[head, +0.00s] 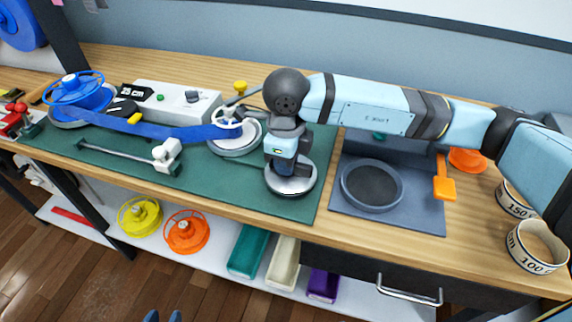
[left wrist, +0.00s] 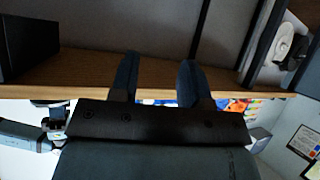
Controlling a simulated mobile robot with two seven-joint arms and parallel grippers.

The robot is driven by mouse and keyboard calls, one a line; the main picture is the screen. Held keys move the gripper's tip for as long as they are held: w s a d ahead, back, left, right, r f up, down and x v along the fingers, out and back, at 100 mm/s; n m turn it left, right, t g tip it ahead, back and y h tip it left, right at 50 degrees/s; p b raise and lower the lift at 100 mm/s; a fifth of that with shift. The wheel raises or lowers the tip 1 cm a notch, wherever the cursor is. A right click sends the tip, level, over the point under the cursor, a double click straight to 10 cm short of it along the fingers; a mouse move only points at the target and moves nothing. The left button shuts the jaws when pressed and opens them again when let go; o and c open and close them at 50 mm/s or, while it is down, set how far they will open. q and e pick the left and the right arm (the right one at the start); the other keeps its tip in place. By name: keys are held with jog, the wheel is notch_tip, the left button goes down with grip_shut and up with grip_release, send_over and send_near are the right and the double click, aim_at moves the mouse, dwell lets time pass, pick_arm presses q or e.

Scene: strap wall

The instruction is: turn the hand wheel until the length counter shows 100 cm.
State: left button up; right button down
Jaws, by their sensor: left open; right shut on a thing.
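The length counter (head: 132,91), a small black display on a pale box, reads 25 cm. A blue strap (head: 170,132) runs from the blue reel (head: 80,92) at left to a white spoked reel (head: 228,118) on a round grey base. To its right is the hand wheel (head: 290,187), a pale round disc at the green mat's right end. My right gripper (head: 284,178) points down onto it and is shut on a part that it hides. My left gripper (head: 163,316) is open and empty, low in front of the bench; its fingers show in the left wrist view (left wrist: 157,78).
A bar with a white clamp (head: 165,155) lies on the green mat. At right are a dark round dish (head: 372,185), an orange tool (head: 443,180) and rolled tapes (head: 537,246). The lower shelf holds yellow (head: 139,215) and orange (head: 186,231) reels and several bins.

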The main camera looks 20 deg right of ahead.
jog(key=m, duration=0.3)
jog(key=m+b, duration=0.1)
jog(key=m, duration=0.2)
jog(key=shift+w+d, duration=0.2)
jog(key=m, duration=0.4)
jog(key=shift+d, duration=0.15)
jog(key=shift+d+m, duration=0.15)
jog(key=shift+m, duration=1.45)
jog(key=shift+m, duration=0.3)
jog(key=c, duration=1.1)
grip_release()
notch_tip(320, 180, up, 14)
jog(key=shift+f+p, duration=0.1)
jog(key=shift+p, duration=0.65)
